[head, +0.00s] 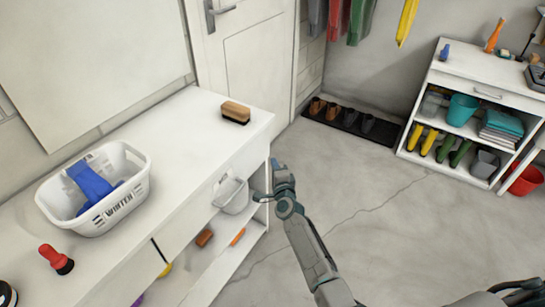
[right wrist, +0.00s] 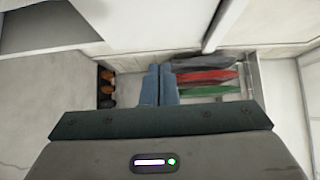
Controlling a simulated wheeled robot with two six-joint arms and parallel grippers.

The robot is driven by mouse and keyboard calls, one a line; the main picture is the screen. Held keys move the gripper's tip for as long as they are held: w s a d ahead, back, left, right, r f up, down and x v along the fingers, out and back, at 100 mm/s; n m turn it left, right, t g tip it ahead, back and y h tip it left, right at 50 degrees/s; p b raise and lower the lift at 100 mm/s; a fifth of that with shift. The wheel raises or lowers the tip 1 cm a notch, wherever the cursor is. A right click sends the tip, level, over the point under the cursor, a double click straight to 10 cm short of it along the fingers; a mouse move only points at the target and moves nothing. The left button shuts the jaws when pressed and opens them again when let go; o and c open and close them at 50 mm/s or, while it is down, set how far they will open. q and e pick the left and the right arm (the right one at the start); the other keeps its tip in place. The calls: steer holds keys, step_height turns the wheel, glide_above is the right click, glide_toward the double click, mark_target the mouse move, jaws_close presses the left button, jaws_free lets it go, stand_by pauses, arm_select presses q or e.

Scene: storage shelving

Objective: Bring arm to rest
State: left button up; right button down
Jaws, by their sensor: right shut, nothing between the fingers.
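My right arm reaches up from the bottom of the head view. Its right gripper (head: 275,168) is beside the right end of the white shelf unit (head: 195,140), next to a small white basket (head: 231,194). In the right wrist view the blue-grey fingers (right wrist: 158,86) are together and hold nothing. My left gripper is in neither view.
A white basket (head: 143,184) holding blue cloth, a wooden brush (head: 236,112) and a red-handled tool (head: 56,259) stand on the unit's top. Shoes on a dark mat (head: 372,132) lie by the back wall. Another shelf unit (head: 480,80) is at right. Floor between is clear.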

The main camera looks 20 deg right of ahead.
steer(key=s, duration=0.6)
steer(key=s+d+f+n+g+y+p, duration=0.1)
steer(key=s+f+n+g, duration=0.4)
steer(key=s+f, duration=0.8)
steer(key=s+f+n+g+y+p, duration=0.15)
steer(key=s+f+n+g, duration=0.25)
steer(key=s+f+n, duration=0.85)
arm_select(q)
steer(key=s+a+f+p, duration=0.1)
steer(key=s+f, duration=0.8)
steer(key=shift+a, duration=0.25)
arm_select(e)
steer(key=s+d+f+g, duration=0.2)
steer(key=s+f, duration=0.3)
steer(key=s, duration=0.4)
steer(key=s+d+f+n+g+h, duration=0.1)
steer(key=s+d+f+g, duration=0.2)
steer(key=s, duration=0.6)
steer(key=s+d+f+g+h, duration=0.1)
steer(key=s+d+f+g, duration=0.1)
steer(key=s+f, duration=0.5)
steer(key=s, duration=0.2)
steer(key=shift+s+d+n+g, duration=0.2)
steer(key=shift+s+n+g, duration=0.1)
steer(key=shift+s+n, duration=0.1)
